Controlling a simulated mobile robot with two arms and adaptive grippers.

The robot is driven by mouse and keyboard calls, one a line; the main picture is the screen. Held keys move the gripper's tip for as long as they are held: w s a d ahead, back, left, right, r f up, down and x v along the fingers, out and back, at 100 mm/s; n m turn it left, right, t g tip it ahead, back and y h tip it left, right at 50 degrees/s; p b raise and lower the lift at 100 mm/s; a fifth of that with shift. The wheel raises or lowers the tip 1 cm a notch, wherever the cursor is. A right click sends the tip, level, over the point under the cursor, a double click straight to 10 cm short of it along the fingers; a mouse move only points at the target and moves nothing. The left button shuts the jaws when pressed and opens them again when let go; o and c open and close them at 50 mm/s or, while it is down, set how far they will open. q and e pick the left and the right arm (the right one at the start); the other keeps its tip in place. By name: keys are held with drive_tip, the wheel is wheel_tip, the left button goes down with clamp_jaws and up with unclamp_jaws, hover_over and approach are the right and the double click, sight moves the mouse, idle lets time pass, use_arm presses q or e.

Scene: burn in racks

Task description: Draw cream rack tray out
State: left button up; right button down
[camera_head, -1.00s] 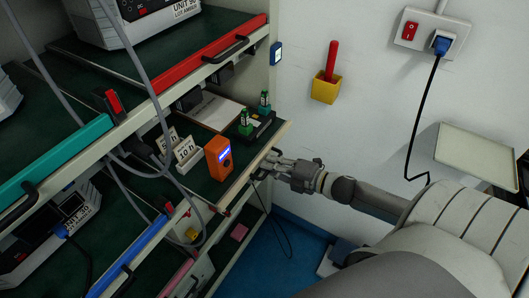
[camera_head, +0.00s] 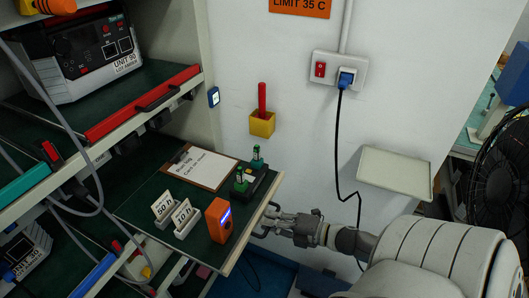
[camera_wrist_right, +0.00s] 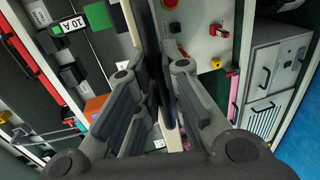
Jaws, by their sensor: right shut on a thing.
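The cream rack tray (camera_head: 243,248) has a cream front edge and a dark green top, and sticks well out from the rack. On it are a clipboard with a written sheet (camera_head: 203,167), two white number cards (camera_head: 174,211), an orange device (camera_head: 219,220) and a black block with green-topped parts (camera_head: 255,181). My right gripper (camera_head: 274,222) is shut on the dark handle (camera_head: 262,234) at the tray's front edge. In the right wrist view, the fingers (camera_wrist_right: 165,110) stand on either side of a dark upright bar. My left gripper is not in view.
A red-edged shelf (camera_head: 140,108) with a grey unit (camera_head: 85,50) is above the tray. A teal-edged shelf (camera_head: 25,182) and grey cables are at the left. A yellow holder (camera_head: 262,124), a socket with a black cord and a pale wall shelf (camera_head: 395,169) are behind. A fan (camera_head: 500,180) stands at right.

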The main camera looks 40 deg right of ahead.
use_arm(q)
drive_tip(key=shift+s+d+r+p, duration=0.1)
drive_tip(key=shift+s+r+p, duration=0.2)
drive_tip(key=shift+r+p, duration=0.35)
use_arm(e)
drive_tip(key=f+v, duration=0.1)
drive_tip(key=v, duration=0.5)
drive_tip(key=shift+s+f, duration=0.2)
drive_tip(key=shift+s, duration=0.2)
drive_tip(key=shift+d, duration=0.1)
drive_tip(key=c, duration=1.5)
unclamp_jaws()
drive_tip(key=shift+s, duration=0.2)
drive_tip(key=shift+c, duration=0.2)
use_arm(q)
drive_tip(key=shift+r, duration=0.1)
use_arm(e)
drive_tip(key=shift+d+r, duration=0.1)
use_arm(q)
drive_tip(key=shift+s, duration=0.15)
use_arm(e)
drive_tip(key=v, duration=1.2)
